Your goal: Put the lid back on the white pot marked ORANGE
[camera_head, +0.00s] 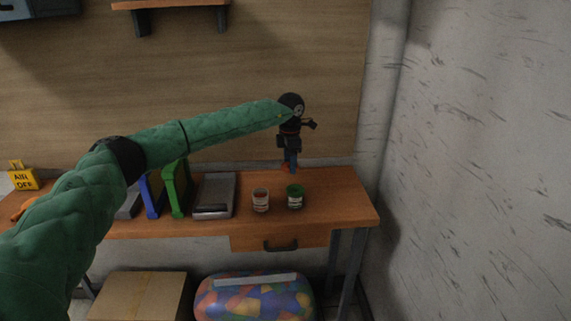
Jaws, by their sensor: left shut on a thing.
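Two small white pots with labels stand side by side on the wooden workbench. The left pot (261,203) shows a reddish top; the right pot (295,201) shows a green top. The labels are too small to read, so I cannot tell from the lettering which is marked ORANGE. My left gripper (290,167) points down above and behind the right pot, apart from both pots. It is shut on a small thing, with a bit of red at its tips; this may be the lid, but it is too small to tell. My right gripper is out of view.
The workbench (338,205) is clear right of the pots. A grey flat device (214,195), a green frame (174,190) and a blue frame (152,196) stand to their left. A yellow AIR OFF block (23,179) is far left. A cardboard box (138,294) and a colourful bag (254,300) are below.

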